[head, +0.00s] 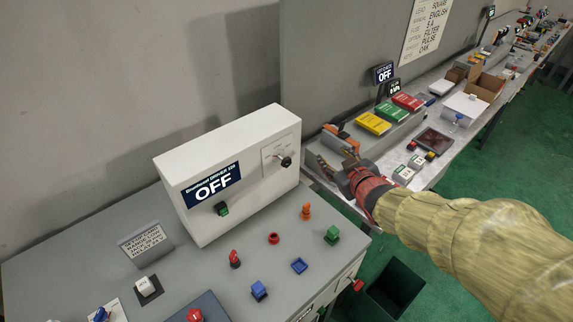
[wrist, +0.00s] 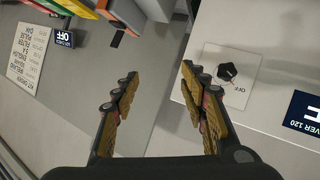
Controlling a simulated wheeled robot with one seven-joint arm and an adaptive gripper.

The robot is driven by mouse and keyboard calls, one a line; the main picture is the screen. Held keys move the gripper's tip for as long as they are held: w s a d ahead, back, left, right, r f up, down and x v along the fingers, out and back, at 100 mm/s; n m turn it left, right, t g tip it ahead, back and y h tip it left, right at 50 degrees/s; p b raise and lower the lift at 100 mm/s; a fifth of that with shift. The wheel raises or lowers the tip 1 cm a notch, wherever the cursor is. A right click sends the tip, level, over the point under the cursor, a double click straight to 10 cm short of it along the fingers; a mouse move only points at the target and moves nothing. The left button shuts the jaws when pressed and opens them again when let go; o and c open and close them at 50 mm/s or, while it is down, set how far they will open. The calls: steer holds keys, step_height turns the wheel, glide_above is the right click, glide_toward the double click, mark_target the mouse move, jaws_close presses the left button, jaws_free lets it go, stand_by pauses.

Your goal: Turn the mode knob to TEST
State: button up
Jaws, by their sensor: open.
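The mode knob (head: 286,161) appears to be the small black knob on a white label plate, on the front of the white box (head: 225,215). In the wrist view the knob (wrist: 227,71) is right of my gripper, with "OFF" printed on the plate near it. Its other markings and exact pointing are too small to tell. A display (head: 212,186) on the box reads OFF. My gripper (wrist: 158,76) is open and empty, its fingers apart and not touching the knob. In the head view my gripper (head: 350,172) is right of the box.
Behind my arm, a long bench carries coloured boxes (head: 390,112). A dark bin (head: 395,288) stands on the floor.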

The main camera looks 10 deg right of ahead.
mark_target(288, 164)
steer(key=a+f+n+t+y+b, duration=0.1)
steer(key=a+f+n+t+y, duration=0.1)
steer(key=a+f+n+y, duration=0.5)
steer(key=w+a+m, duration=0.1)
steer(key=w, duration=0.1)
steer(key=w+a+y, duration=0.1)
steer(key=w+a, duration=0.1)
steer(key=w+a+r+m+b, duration=0.1)
steer(key=w+a, duration=0.1)
steer(key=shift+w+a+m, duration=0.25)
steer(key=shift+w+m, duration=0.05)
steer(key=shift+w, duration=0.1)
steer(key=shift+c, duration=0.8)
jaws_close()
